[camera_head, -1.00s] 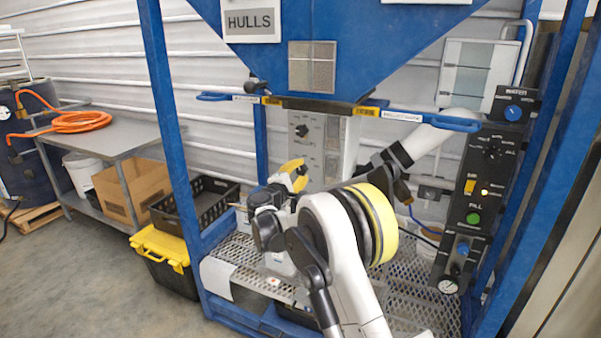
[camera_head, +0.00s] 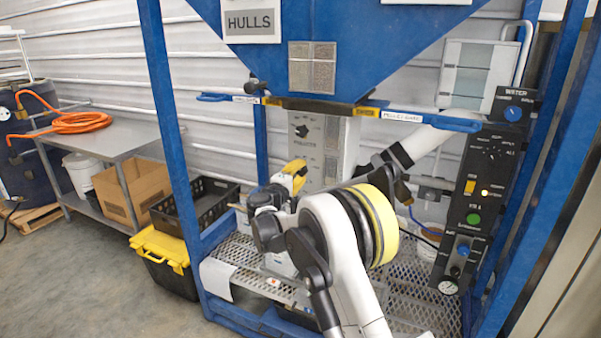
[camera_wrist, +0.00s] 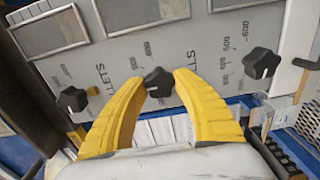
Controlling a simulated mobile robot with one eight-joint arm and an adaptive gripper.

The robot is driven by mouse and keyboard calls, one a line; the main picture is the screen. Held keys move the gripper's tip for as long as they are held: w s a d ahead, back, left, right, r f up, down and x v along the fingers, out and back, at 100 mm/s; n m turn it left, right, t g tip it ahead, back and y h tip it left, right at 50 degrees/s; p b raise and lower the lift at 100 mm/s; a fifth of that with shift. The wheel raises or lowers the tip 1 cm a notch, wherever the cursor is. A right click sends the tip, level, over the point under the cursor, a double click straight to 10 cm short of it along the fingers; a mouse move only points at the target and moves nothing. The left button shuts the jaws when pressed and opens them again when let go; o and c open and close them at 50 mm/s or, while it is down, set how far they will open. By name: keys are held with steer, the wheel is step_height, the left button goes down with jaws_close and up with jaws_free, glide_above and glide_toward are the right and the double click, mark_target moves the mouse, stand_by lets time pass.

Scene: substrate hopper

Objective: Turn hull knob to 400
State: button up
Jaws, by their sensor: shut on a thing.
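The hull knob (camera_wrist: 158,83) is a black lobed knob on the grey dial panel (camera_wrist: 130,55), with part of the "HULLS" lettering to its right in the wrist view. My gripper (camera_wrist: 160,78) has its yellow fingers on either side of this knob and is shut on it. In the head view my gripper (camera_head: 297,168) is in front of the panel's lower part and the hull knob is hidden.
The pellets knob (camera_wrist: 73,99) is to the left in the wrist view and another black knob (camera_wrist: 262,62) is to the right. The blue hopper (camera_head: 345,45) hangs above. A black control box (camera_head: 490,165) stands at the right, a blue post (camera_head: 165,120) at the left.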

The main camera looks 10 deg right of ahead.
steer(key=o, duration=1.2)
steer(key=shift+a, duration=0.1)
steer(key=v, duration=1.2)
